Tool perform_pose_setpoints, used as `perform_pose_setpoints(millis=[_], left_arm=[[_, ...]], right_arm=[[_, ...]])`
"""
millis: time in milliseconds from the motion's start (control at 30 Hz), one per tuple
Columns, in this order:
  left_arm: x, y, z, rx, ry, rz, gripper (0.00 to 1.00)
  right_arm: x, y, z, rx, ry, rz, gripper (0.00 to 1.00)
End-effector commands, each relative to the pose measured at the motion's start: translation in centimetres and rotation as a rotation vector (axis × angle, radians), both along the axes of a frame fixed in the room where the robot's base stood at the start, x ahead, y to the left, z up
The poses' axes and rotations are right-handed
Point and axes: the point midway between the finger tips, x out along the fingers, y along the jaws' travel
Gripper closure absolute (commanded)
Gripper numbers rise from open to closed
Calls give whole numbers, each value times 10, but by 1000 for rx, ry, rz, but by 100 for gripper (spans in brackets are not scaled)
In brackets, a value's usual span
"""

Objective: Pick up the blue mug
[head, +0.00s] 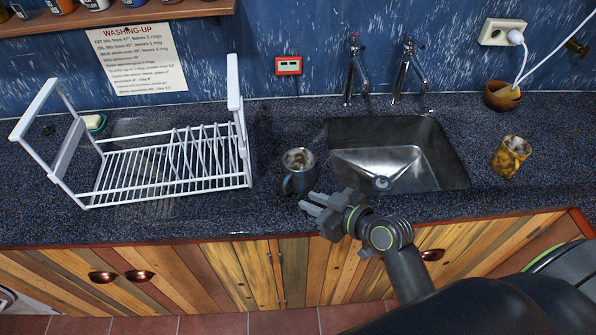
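The blue mug (306,179) stands upright on the dark speckled counter, just left of the sink, with its handle toward the front left. Its inside and rim look brownish and worn. My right gripper (308,204) is just in front of the mug, near the counter's front edge. Its two fingers point left with a gap between them and nothing in the gap. I cannot tell whether the fingers touch the mug. My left gripper is not in view.
A white dish rack (160,176) stands left of the mug. A metal sink (440,155) with two taps lies to the right. A yellow mug (508,160) and a brown pot (500,98) stand right of the sink. The dark counter (255,210) is clear between rack and mug.

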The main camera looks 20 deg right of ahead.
Motion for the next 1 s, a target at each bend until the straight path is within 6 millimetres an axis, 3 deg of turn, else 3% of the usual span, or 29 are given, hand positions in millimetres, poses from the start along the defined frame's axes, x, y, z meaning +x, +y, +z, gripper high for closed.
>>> perform_pose_setpoints(millis=[200,467,700,1000], left_arm=[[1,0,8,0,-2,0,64],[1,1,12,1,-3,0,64],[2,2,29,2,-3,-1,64],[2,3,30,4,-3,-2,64]], right_arm=[[27,14,-11,0,1,0,80],[39,21,-16,0,1,0,80],[63,37,-18,1,1,1,80],[79,44,-30,-2,1,-2,80]])
